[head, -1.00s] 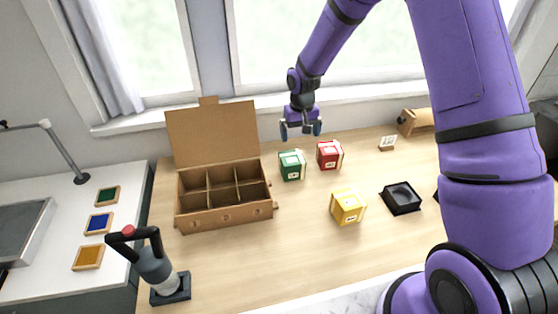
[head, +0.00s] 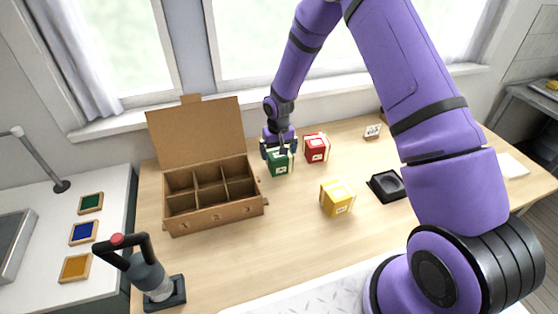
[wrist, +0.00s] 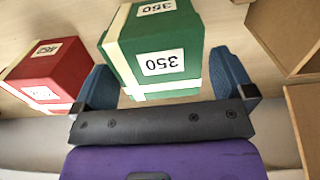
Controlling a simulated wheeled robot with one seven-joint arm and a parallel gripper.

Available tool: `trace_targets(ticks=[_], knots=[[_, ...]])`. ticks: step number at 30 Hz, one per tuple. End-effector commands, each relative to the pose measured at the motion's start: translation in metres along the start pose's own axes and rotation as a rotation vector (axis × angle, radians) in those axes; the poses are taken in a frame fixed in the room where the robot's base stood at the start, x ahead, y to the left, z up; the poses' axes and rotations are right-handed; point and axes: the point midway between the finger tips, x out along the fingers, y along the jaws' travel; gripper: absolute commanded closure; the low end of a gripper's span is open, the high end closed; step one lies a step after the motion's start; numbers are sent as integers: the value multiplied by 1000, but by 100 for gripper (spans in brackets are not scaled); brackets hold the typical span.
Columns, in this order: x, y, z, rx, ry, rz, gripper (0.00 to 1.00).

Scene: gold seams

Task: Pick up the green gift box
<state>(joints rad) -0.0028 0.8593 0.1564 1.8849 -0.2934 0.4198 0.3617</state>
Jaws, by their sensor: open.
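The green gift box (head: 279,163) stands on the wooden table, right of the cardboard box. In the wrist view the green box (wrist: 152,55) shows cream ribbon bands and labels reading 350. My gripper (head: 279,146) is directly at the green box, coming from above and behind. In the wrist view my gripper (wrist: 166,86) is open, with one blue finger on each side of the green box's near part. I cannot tell whether the fingers touch it. The box still rests on the table.
A red gift box (head: 316,147) stands close to the right of the green one. A yellow box (head: 337,197) and a black tray (head: 388,185) are nearer the front. The open compartmented cardboard box (head: 216,214) is on the left, its lid raised.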

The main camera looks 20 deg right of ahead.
Motion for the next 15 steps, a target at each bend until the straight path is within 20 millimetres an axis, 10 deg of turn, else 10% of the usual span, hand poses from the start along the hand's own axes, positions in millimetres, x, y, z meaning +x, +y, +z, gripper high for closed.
trace_targets(ticks=[15], knots=[[34, 2, 0, 1, 1, 0, 7]])
